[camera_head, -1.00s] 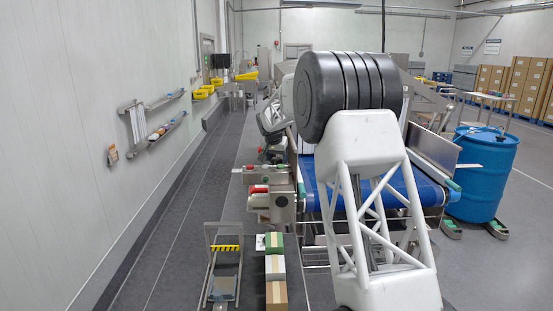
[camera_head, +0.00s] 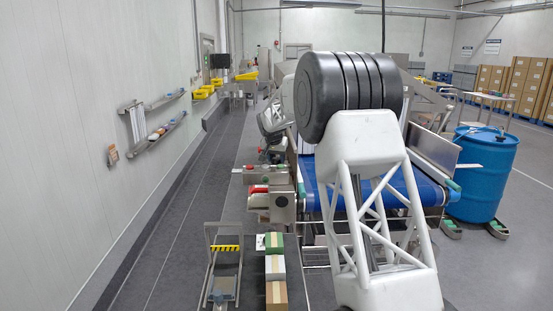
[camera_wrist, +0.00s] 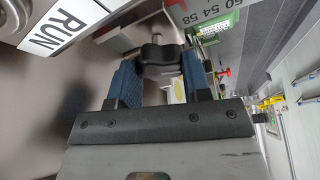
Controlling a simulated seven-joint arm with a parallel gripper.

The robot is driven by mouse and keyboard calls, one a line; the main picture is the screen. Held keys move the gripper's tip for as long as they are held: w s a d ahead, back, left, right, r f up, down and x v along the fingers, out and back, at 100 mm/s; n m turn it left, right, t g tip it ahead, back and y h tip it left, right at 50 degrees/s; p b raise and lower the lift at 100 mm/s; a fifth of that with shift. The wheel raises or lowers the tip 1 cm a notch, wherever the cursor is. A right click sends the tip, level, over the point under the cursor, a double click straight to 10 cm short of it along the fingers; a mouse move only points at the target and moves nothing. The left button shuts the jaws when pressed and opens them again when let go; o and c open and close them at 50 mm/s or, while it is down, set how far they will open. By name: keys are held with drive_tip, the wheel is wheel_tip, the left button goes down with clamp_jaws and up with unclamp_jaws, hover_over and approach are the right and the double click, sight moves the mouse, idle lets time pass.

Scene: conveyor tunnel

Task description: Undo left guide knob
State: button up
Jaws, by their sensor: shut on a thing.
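The black lobed knob (camera_wrist: 160,57) shows at the top middle of the wrist view, on a metal stem beside a steel panel. My gripper (camera_wrist: 161,70) has its two blue fingers on either side of the knob and is shut on it. In the head view my own arm covers much of the machine, and I cannot make out the knob or the fingertips there.
The blue conveyor belt (camera_head: 425,192) runs behind my arm. A blue drum (camera_head: 482,175) stands at right; boxes (camera_head: 276,265) stand at front. The left aisle is clear.

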drive_tip(key=shift+n, duration=0.4)
drive_tip(key=shift+d+n+y, duration=0.1)
drive_tip(key=shift+n+y, duration=1)
drive_tip(key=shift+n, duration=1.4)
drive_tip(key=o, duration=0.9)
drive_tip(key=shift+v, duration=3.9)
